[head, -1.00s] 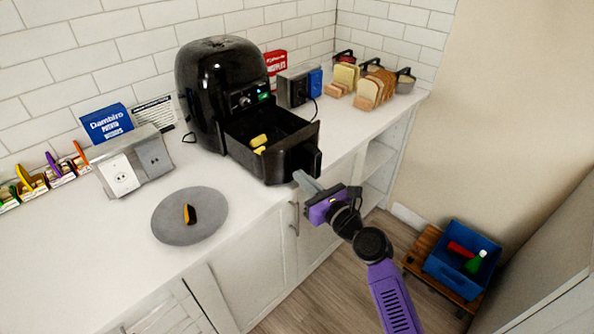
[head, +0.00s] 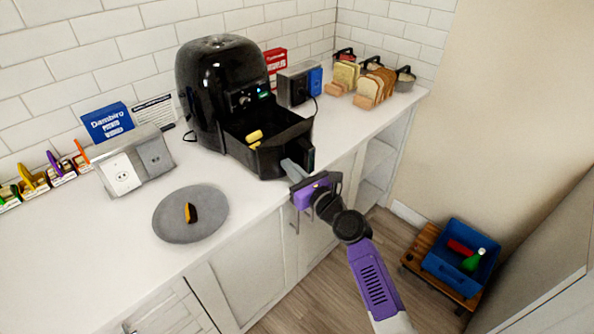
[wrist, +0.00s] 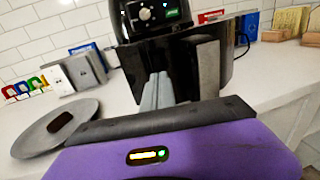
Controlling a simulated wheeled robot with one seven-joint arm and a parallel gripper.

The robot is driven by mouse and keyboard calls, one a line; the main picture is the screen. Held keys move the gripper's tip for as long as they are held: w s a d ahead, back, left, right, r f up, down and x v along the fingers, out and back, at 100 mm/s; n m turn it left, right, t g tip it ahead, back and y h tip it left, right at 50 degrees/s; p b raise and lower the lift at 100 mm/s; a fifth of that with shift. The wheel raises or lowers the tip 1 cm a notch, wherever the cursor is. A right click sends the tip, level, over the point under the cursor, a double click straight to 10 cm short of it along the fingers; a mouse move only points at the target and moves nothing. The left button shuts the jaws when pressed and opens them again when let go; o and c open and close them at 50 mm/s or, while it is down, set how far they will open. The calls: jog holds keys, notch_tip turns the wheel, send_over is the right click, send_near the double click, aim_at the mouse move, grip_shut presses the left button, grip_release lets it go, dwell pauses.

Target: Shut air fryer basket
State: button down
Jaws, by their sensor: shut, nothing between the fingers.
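The black air fryer (head: 212,85) stands on the white counter against the tiled wall. Its basket (head: 270,148) is pulled partly out toward the front right, with yellow food pieces (head: 254,138) inside. My gripper (head: 290,167) is shut and empty, its fingertips at the basket's front face beside the handle (head: 301,160). In the wrist view the shut fingers (wrist: 157,88) point at the dark basket front (wrist: 185,70), left of the upright handle (wrist: 207,68). They look touching or nearly so; I cannot tell exactly.
A grey plate (head: 190,228) with a dark-and-yellow piece lies on the counter at left. Outlet boxes (head: 137,162) stand behind it. Bread (head: 372,88) is at the back right.

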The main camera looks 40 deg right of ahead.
jog(key=w+b, duration=0.1)
jog(key=w, duration=0.5)
jog(key=w+b, duration=0.1)
jog(key=w, duration=0.5)
jog(key=w+b, duration=0.1)
jog(key=w, duration=0.5)
jog(key=shift+w+a+f, duration=0.1)
jog(key=shift+a, duration=0.25)
jog(key=shift+w+b, duration=0.3)
jog(key=shift+w, duration=0.25)
jog(key=shift+w+a+r, duration=0.1)
jog(key=shift+w+r, duration=0.1)
